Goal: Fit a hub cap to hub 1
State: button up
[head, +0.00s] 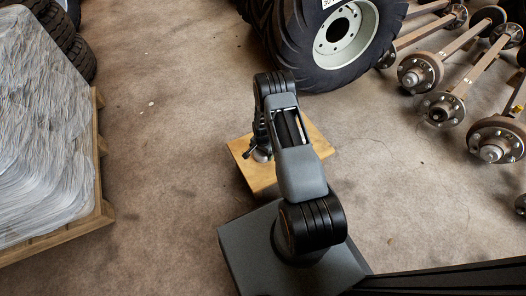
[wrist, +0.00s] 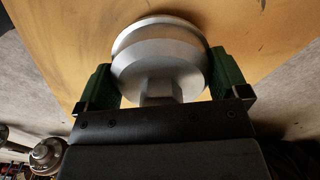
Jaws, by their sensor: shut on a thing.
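My gripper (wrist: 162,82) is shut on a silver, rounded hub cap (wrist: 160,55), with a green finger on each side of it. In the head view my gripper (head: 257,148) points down over a wooden board (head: 307,145), and a bit of the pale hub cap (head: 262,156) shows below it. I cannot tell whether the cap touches the board. Several axle hubs lie at the right, among them a near hub (head: 495,143), a middle hub (head: 441,109) and a far hub (head: 419,72). No label shows which is hub 1.
A wrapped pallet (head: 45,130) stands at the left. A large tyre with a pale rim (head: 345,35) stands at the top, close behind the board. Bare concrete floor (head: 400,200) lies between the board and the axles.

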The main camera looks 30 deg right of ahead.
jog(key=shift+c, duration=0.4)
jog(key=shift+r, duration=0.15)
jog(key=shift+r, duration=0.25)
jog(key=r+p, duration=0.2)
jog(key=r, duration=0.1)
jog(key=shift+s+r+p, duration=0.2)
jog(key=shift+p, duration=0.1)
jog(key=s+r+p, duration=0.1)
jog(key=s+r, duration=0.2)
jog(key=s, duration=0.1)
jog(key=s+d+r+p, duration=0.1)
jog(key=s+r+p, duration=0.1)
jog(key=s, duration=0.3)
jog(key=s+r+p, duration=0.2)
jog(key=s+r, duration=0.1)
jog(key=s, duration=0.1)
jog(key=shift+s+d+r, duration=0.3)
jog(key=shift+s+r, duration=0.05)
jog(key=shift+r, duration=0.05)
